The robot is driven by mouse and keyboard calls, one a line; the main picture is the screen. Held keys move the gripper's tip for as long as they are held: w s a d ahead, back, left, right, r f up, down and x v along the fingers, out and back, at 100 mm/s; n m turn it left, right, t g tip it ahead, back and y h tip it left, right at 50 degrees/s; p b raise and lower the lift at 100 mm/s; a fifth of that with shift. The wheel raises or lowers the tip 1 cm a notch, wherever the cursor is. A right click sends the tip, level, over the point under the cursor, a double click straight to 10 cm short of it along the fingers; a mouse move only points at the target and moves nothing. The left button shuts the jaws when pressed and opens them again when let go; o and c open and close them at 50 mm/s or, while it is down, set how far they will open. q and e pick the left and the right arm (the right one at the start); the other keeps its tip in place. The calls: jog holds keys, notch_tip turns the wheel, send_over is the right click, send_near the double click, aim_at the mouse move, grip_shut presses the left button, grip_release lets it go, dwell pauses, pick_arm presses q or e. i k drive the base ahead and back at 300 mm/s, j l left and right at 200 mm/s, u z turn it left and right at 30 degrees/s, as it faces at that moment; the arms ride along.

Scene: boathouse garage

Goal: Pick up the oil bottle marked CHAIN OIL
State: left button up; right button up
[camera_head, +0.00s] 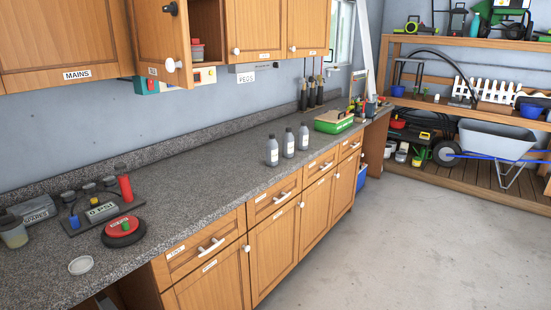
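Three similar grey bottles with dark caps and pale labels stand upright in a row on the speckled counter (185,195), near its front edge. They are the front bottle (272,151), the middle bottle (289,143) and the far bottle (304,137). Their label text is too small to read, so I cannot tell which is marked CHAIN OIL. Neither of my grippers is in view.
A red-and-black round item (123,231), a panel with knobs (100,209), a jar (13,232) and a white lid (81,265) are on the near counter. An upper cabinet door (160,42) hangs open. A green-and-tan package (334,122) lies beyond the bottles. A wheelbarrow (495,139) stands by the shelves. The floor (410,240) is clear.

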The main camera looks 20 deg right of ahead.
aim_at(271, 146)
jog(key=k+u, duration=0.2)
jog(key=u, duration=0.2)
jog(key=k+j+u, duration=0.1)
jog(key=u, duration=0.35)
jog(key=i+l+u, duration=0.1)
jog(key=l+u, duration=0.2)
jog(key=l, duration=0.45)
jog(key=l+u, duration=0.3)
jog(key=l, duration=0.45)
jog(key=i, duration=0.05)
